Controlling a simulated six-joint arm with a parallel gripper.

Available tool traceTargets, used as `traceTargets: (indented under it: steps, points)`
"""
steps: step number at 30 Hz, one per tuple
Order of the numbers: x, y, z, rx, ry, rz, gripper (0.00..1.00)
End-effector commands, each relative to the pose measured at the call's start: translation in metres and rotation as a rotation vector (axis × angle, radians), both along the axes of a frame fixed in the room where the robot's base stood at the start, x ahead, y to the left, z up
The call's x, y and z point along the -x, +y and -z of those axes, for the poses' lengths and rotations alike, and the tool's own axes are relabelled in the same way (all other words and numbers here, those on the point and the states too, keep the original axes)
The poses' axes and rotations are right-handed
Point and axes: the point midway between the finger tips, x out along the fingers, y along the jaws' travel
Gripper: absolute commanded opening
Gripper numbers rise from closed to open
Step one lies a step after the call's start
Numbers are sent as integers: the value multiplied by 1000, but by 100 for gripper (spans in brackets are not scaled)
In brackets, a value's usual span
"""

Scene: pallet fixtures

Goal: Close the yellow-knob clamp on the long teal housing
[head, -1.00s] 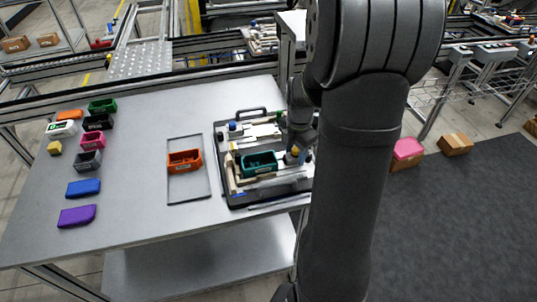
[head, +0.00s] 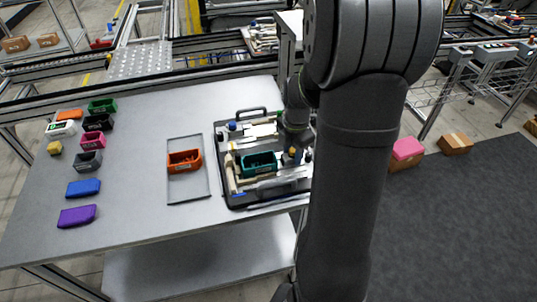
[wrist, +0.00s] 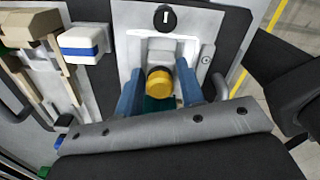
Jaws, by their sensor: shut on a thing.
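The long teal housing (head: 262,158) sits in the fixture on the black pallet (head: 240,200). The yellow knob (wrist: 159,82) of the clamp is at the housing's right end, and it also shows in the head view (head: 292,151). My gripper (wrist: 158,88) has its two blue fingers on either side of the knob and is shut on it. A little teal shows below the knob between the fingers in the wrist view. The clamp's arm is mostly hidden by the knob and fingers, so I cannot tell how it sits on the housing.
A white block with a blue band (wrist: 88,42) stands left of the fingers. An orange housing (head: 184,160) lies in a shallow grey tray (head: 188,196) left of the pallet. Several coloured bins and blocks line the table's left side. The table between is clear.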

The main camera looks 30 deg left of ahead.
Motion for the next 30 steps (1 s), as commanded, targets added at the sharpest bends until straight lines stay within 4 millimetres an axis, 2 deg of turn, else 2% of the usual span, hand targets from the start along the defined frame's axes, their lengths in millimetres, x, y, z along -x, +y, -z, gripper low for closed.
traceTargets:
  steps: [15, 16, 17, 30]
  points:
    - [13, 14, -1, 0, -1, -3, 15]
    - [13, 14, -1, 0, -1, -3, 37]
    - [13, 13, -1, 0, -1, -2, 42]
    - [13, 13, 0, 0, 0, -1, 42]
